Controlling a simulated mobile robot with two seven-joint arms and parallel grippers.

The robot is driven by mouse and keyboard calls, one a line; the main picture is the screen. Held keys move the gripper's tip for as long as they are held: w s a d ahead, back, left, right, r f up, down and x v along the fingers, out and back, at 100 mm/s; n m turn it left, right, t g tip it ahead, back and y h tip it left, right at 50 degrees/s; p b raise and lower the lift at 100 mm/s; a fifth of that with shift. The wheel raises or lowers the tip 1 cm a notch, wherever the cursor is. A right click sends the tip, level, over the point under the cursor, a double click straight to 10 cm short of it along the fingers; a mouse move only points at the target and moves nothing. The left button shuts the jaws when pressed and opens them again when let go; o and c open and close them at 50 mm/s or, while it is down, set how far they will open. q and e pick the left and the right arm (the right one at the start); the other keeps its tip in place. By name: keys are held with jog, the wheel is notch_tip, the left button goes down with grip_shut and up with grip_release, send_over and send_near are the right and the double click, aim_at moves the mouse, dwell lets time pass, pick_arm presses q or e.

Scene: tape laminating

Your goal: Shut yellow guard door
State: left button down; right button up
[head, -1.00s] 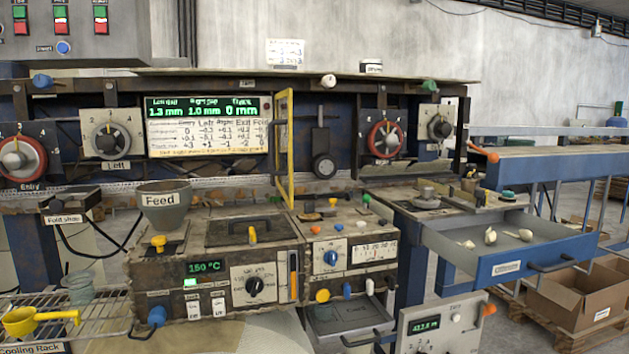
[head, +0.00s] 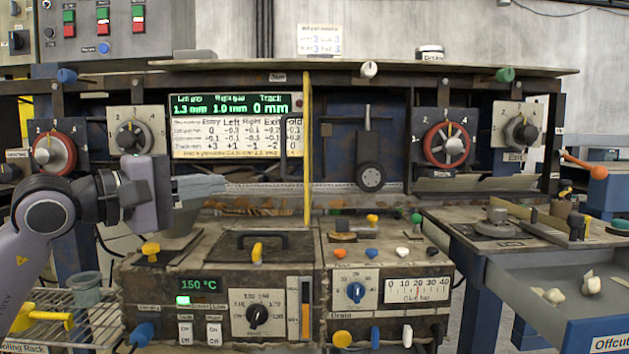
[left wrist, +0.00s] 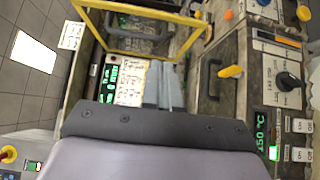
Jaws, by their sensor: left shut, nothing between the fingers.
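The yellow guard door (head: 307,150) shows edge-on in the head view, as a thin upright yellow strip right of the green display. It stands swung out from the machine, open. In the left wrist view its yellow frame (left wrist: 150,52) shows broadly, beyond my fingers. My left gripper (head: 222,186) is shut and empty, in front of the machine's left half, to the left of the door and apart from it. Its closed grey fingers also show in the left wrist view (left wrist: 165,88). My right gripper is not in view.
A display (head: 232,104) and the Left knob (head: 131,138) are behind my left gripper. The glue unit with a 150 °C readout (head: 200,284) stands below. An open offcut drawer (head: 600,335) juts out at right. The space before the roller opening (head: 366,150) looks clear.

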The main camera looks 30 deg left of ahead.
pick_arm(q)
jog(key=w+p, duration=0.1)
jog(key=p, duration=0.5)
send_near(286, 177)
jog(key=w, duration=0.2)
jog(key=w+d+r, duration=0.1)
jog(key=w, duration=0.1)
jog(key=shift+r, duration=0.1)
jog(key=shift+w+d+f+p, duration=0.15)
jog(key=shift+w+d+p, duration=0.25)
jog(key=shift+w+d, duration=0.4)
jog(key=shift+w+d+f+p, duration=0.1)
jog(key=shift+w+d+p, duration=0.35)
jog(key=shift+d, duration=0.6)
jog(key=shift+w, duration=0.1)
